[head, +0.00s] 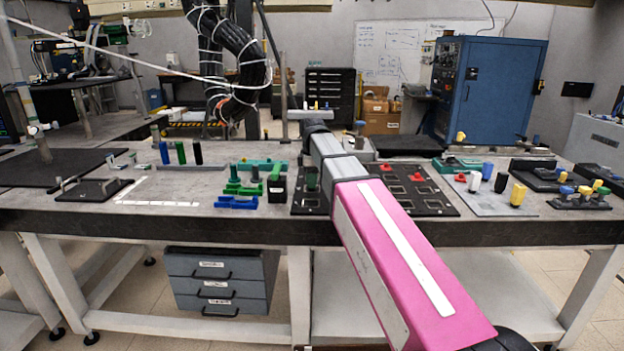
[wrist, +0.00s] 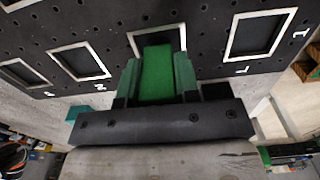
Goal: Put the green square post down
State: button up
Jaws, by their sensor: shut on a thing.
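In the wrist view the green square post (wrist: 157,76) is between the two dark green finger pads of my gripper (wrist: 157,68), which is shut on it. The post's far end overlaps a white-outlined square on the black board (wrist: 205,20). I cannot tell whether the end touches the board or is just above it. In the head view my arm crosses the black board (head: 446,207) and hides much of its left part. My gripper and the held post cannot be made out clearly there.
Other white-outlined squares on the board look empty in the wrist view. In the head view, green and blue blocks (head: 237,202) lie left of the board. A grey plate with yellow, white and blue pegs (head: 518,195) is at right. Upright posts (head: 181,152) stand at left.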

jog(key=shift+f, duration=0.1)
jog(key=o, duration=1)
jog(key=shift+c, duration=0.2)
notch_tip(320, 180, up, 12)
jog(key=shift+r, duration=0.15)
